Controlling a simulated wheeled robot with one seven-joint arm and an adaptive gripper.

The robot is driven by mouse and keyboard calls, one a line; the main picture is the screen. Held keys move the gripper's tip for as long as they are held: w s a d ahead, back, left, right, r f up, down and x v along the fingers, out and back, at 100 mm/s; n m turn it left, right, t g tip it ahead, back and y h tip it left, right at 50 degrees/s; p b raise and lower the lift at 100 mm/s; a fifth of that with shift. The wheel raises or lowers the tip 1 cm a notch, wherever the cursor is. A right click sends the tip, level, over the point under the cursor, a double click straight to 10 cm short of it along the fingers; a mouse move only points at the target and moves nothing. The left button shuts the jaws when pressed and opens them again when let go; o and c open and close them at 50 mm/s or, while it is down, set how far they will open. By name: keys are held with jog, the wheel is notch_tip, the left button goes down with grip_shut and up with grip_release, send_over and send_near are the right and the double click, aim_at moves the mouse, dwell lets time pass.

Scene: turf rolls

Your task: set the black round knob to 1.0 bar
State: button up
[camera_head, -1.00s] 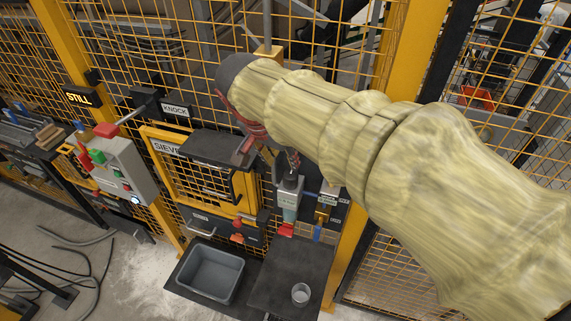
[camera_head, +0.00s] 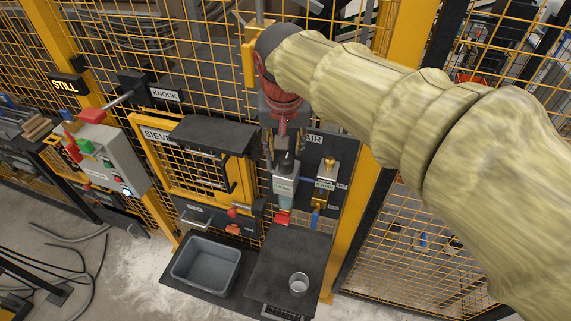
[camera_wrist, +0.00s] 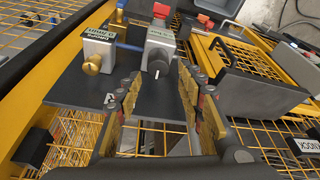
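The black round knob (camera_head: 287,158) sits on top of the grey regulator (camera_head: 285,185) on the dark AIR panel (camera_head: 340,148). In the wrist view the knob (camera_wrist: 158,67) shows a white pointer mark on its face, at the end of the grey regulator body (camera_wrist: 161,40). My gripper (camera_head: 283,152) hangs just above the knob, pointing down. In the wrist view my gripper (camera_wrist: 160,90) has its two fingers spread wide, with the knob seen between and beyond them. I cannot see contact. The small reading on the regulator is too small to read surely.
A brass valve (camera_head: 328,170) stands close to the right of the regulator. The sieve cage (camera_head: 200,165) is to the left. Below are a grey bin (camera_head: 207,265) and a shelf (camera_head: 268,260) bearing a clear cup (camera_head: 299,284). Yellow mesh fencing (camera_head: 105,30) stands behind.

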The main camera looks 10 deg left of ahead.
aim_at(287, 159)
jog(key=shift+w+a+f+n+y+b, duration=0.1)
jog(key=shift+w+f+n+y+b, duration=0.45)
jog(key=shift+f+n, duration=0.7)
jog(key=shift+w+a+f+n+y+b, duration=0.1)
jog(key=shift+w+f+n+y+b, duration=0.15)
jog(key=shift+w+f+n+b, duration=0.95)
jog(key=shift+w+f+n+y+b, duration=0.1)
jog(key=shift+f+n+y+b, duration=0.45)
jog(key=shift+f, duration=1.2)
jog(key=shift+c, duration=1.4)
jog(key=c, duration=0.6)
jog(key=shift+h, duration=0.25)
